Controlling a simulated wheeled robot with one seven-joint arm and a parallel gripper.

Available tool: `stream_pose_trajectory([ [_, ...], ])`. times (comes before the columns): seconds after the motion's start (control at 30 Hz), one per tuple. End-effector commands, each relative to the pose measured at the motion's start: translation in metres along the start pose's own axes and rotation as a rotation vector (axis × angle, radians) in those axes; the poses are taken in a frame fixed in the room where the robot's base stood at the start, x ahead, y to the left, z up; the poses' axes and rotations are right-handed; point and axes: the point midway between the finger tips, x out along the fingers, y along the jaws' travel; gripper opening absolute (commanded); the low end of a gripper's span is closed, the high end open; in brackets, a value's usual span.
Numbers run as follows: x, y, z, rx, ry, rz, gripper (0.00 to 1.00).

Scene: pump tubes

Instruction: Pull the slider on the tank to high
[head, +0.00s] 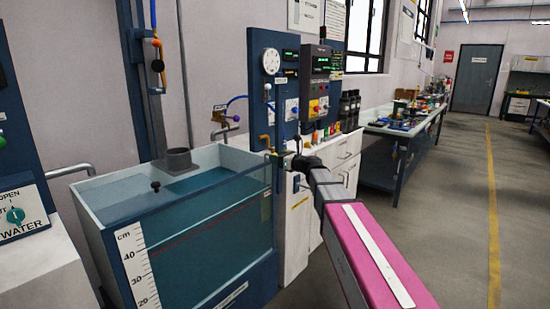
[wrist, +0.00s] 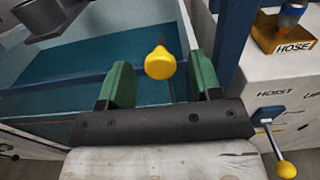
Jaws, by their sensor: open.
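The tank (head: 115,240) is an open-topped, clear-fronted box of blue-green water with a cm scale on its front, at lower left in the head view. A yellow knob (wrist: 160,63) on a thin stem, which looks like the slider's handle, is at the upper middle of the wrist view. My gripper (wrist: 160,68) has green fingers, open on either side of the knob, with visible gaps. In the head view my gripper (head: 283,158) is at the tank's right front corner. The slider's track and setting marks cannot be made out.
A blue gauge panel (head: 261,95) stands behind the tank. A lever with a yellow ball (wrist: 287,169) and a HOSE label block (wrist: 290,42) are at right in the wrist view. The floor (head: 430,220) at right is clear.

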Motion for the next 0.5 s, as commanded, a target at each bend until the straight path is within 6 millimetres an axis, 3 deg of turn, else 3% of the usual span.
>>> stream_pose_trajectory([
  [0.2,0.019,-0.001,0.0,-0.001,0.0,0.001,0.58],
  [0.5,0.022,0.0,0.0,-0.001,0.0,0.0,0.58],
])
